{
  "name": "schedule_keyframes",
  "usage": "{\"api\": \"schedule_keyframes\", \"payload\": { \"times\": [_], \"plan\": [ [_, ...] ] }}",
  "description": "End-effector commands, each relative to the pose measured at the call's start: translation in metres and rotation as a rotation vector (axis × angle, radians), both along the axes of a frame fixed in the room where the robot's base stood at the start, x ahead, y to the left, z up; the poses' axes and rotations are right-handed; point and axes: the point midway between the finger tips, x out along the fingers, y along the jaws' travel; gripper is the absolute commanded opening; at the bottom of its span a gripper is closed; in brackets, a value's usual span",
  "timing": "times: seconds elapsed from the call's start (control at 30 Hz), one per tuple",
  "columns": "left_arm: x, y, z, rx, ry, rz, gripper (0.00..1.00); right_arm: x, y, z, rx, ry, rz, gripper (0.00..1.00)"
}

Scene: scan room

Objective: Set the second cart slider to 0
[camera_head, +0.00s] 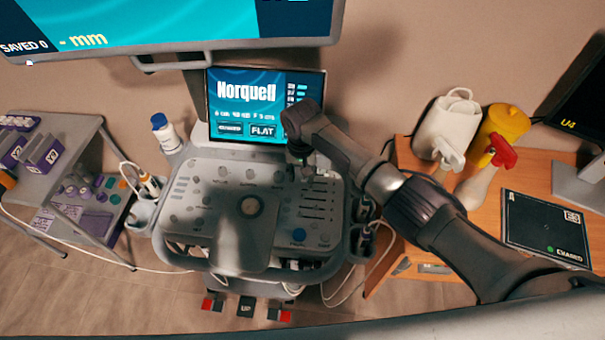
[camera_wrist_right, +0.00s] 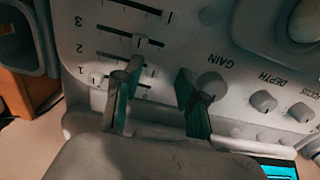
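The grey cart console (camera_head: 181,197) has a bank of several horizontal sliders (camera_head: 318,199) on its right side. In the right wrist view the panel appears upside down, with slider rows numbered 1, 2, 3 from the bottom up. The second slider (camera_wrist_right: 108,57) runs just beyond my right gripper (camera_wrist_right: 158,82). The gripper is open, with a clear gap between its fingers. Its left finger overlaps the lower rows and partly hides the second slider's knob; contact cannot be told. In the head view my right gripper (camera_head: 299,160) hangs over the sliders' upper end. My left gripper is not in view.
Knobs, including one by the GAIN label (camera_wrist_right: 212,84), stand close to the right finger. The cart's screen (camera_head: 266,104) rises behind the console. A side table (camera_head: 415,270) with probes and bottles is at right, a grey trolley (camera_head: 75,150) at left.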

Motion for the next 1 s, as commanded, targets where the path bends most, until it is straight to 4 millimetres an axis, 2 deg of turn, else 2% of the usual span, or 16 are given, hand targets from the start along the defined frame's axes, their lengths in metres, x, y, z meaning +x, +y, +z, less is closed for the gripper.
{"api": "schedule_keyframes", "payload": {
  "times": [0.17, 0.27, 0.7, 0.83, 1.0],
  "plan": [
    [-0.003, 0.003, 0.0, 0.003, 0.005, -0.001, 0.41, 0.0, -0.001, 0.001, -0.002, 0.001, -0.001, 0.41],
    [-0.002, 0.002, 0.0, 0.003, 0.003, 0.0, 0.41, 0.0, -0.001, 0.01, -0.001, 0.0, 0.0, 0.41],
    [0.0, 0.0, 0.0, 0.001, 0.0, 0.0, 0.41, 0.001, 0.001, 0.097, 0.001, -0.002, 0.001, 0.41],
    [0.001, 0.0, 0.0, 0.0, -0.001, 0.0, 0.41, 0.0, 0.002, 0.112, 0.0, 0.0, 0.001, 0.41],
    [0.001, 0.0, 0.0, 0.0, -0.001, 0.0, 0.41, 0.0, 0.001, 0.12, -0.001, 0.0, 0.001, 0.41]
  ]
}}
